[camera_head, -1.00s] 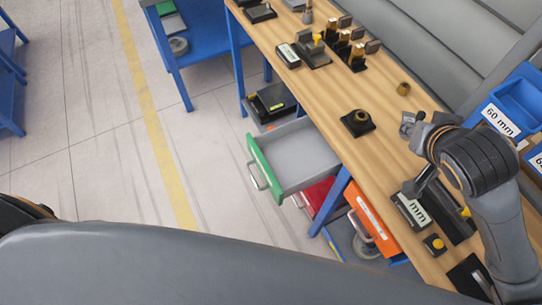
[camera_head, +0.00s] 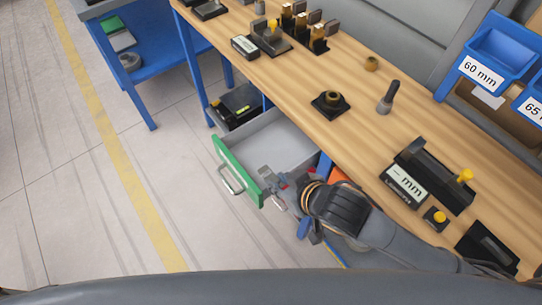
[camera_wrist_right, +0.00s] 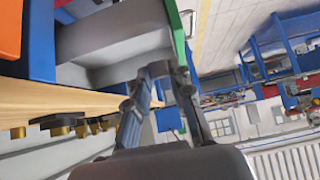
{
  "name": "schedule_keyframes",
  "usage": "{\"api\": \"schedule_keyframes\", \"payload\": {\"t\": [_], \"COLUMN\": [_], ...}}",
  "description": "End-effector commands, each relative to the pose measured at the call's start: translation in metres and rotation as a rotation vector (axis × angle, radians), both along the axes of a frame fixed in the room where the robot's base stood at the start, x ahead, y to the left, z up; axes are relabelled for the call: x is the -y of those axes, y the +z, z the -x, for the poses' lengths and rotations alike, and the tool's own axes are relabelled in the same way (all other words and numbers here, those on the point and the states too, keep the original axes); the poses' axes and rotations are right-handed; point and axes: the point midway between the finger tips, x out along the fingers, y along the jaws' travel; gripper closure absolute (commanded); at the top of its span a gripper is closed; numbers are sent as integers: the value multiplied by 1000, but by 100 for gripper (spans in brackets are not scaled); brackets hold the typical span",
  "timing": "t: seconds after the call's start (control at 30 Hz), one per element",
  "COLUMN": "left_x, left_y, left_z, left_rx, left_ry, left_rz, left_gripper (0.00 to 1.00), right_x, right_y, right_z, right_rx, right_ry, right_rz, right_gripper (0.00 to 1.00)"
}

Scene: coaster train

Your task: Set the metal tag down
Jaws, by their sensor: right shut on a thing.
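My right gripper (camera_head: 278,184) is at the open drawer, beside the inner side of the drawer's green front panel. It is shut on a small grey piece, which I take to be the metal tag (camera_head: 267,172); its outline is hard to make out. In the right wrist view the two fingers (camera_wrist_right: 166,70) close toward each other beside the green panel (camera_wrist_right: 178,30), and the tag cannot be told apart from the fingertips. The grey drawer (camera_head: 268,146) is pulled out from under the bench. My left gripper is not in view.
The wooden bench (camera_head: 345,128) carries a black block with a brass ring (camera_head: 330,101), a dark upright peg (camera_head: 388,98), a labelled gauge (camera_head: 405,186) and several brass parts at the back. Blue bins (camera_head: 500,58) stand at right. The floor left of the drawer is clear.

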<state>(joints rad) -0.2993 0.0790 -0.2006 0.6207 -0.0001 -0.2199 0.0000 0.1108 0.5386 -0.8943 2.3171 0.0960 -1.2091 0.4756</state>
Motion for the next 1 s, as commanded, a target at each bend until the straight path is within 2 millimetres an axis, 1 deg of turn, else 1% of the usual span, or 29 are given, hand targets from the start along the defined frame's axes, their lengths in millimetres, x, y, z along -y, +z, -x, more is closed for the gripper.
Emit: {"api": "schedule_keyframes", "payload": {"t": [0.37, 0.4, 0.5, 0.6, 0.7, 0.87, 0.9, 1.0], "left_x": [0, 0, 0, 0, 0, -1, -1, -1], "left_y": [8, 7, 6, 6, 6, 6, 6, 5], "left_z": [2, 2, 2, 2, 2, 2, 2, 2], "left_rx": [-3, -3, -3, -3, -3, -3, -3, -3], "left_ry": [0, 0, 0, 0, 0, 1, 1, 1], "left_rz": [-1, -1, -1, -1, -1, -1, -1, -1], "left_gripper": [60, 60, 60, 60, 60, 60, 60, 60], "right_x": [0, 0, 0, 0, 0, 0, 0, 0], "right_y": [-36, -47, -65, -78, -86, -95, -99, -116], "right_z": [-88, -93, -107, -118, -125, -132, -134, -133], "right_rx": [2, -1, 0, 0, 2, 0, -1, -2], "right_ry": [-2, -1, -2, -1, 0, 0, -1, -1], "right_rz": [3, 2, 1, 1, 1, 0, 1, 1], "right_gripper": [100, 100, 100, 100, 100, 100, 100, 100]}}
